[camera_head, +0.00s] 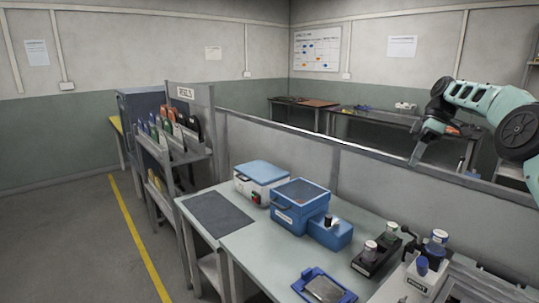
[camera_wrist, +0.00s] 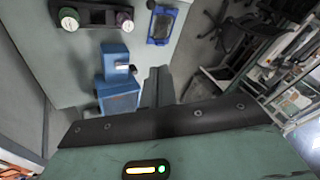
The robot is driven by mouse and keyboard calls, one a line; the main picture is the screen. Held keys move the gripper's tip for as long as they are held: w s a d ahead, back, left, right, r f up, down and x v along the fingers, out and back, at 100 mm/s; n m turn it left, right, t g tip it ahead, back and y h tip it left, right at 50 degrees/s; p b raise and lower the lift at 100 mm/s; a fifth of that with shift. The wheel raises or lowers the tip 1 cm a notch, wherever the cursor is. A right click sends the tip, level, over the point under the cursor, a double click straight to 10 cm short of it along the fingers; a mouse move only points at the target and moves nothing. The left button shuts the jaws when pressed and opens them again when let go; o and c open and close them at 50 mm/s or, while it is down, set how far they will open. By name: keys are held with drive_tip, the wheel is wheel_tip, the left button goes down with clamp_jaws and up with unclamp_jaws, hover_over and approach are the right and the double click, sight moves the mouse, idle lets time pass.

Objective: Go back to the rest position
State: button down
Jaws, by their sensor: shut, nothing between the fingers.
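My gripper (camera_head: 416,156) is raised at the right of the head view, pointing down in front of the low partition wall. It is clear of the workbench and touches nothing. In the wrist view the dark fingers (camera_wrist: 158,86) are together and empty, with the bench far below them. My arm reaches in from the right edge of the head view.
The workbench (camera_head: 263,250) holds a blue-lidded box (camera_head: 262,170), a blue bin (camera_head: 299,193), a small blue block-shaped unit (camera_head: 330,233), a bottle holder (camera_head: 372,262) and a blue-framed tray (camera_head: 324,288). A shelf rack (camera_head: 178,142) stands left. Floor at left is open.

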drive_tip(key=s+a+r+h, duration=0.1)
drive_tip(key=s+a, duration=0.1)
drive_tip(key=a, duration=0.7)
drive_tip(key=s+a+r, duration=0.1)
drive_tip(key=s+a, duration=0.1)
drive_tip(key=a, duration=0.7)
drive_tip(key=s+a+f+m+h, duration=0.1)
drive_tip(key=s+a+m+h, duration=0.1)
drive_tip(key=s+a, duration=0.85)
drive_tip(key=s+a+f+t+h, duration=0.1)
drive_tip(key=s+a+f, duration=0.15)
drive_tip(key=s, duration=0.45)
drive_tip(key=s+a+f, duration=0.1)
drive_tip(key=s+a, duration=0.2)
drive_tip(key=s, duration=0.3)
drive_tip(key=s+d+f+m, duration=0.1)
drive_tip(key=s+d+f, duration=0.1)
drive_tip(key=s, duration=0.6)
drive_tip(key=s+d+f+m+t+h, duration=0.1)
drive_tip(key=s+d+f, duration=0.1)
drive_tip(key=s, duration=0.6)
drive_tip(key=shift+s+d+f+m+t, duration=0.3)
drive_tip(key=shift+s+f, duration=0.05)
drive_tip(key=shift+f, duration=0.45)
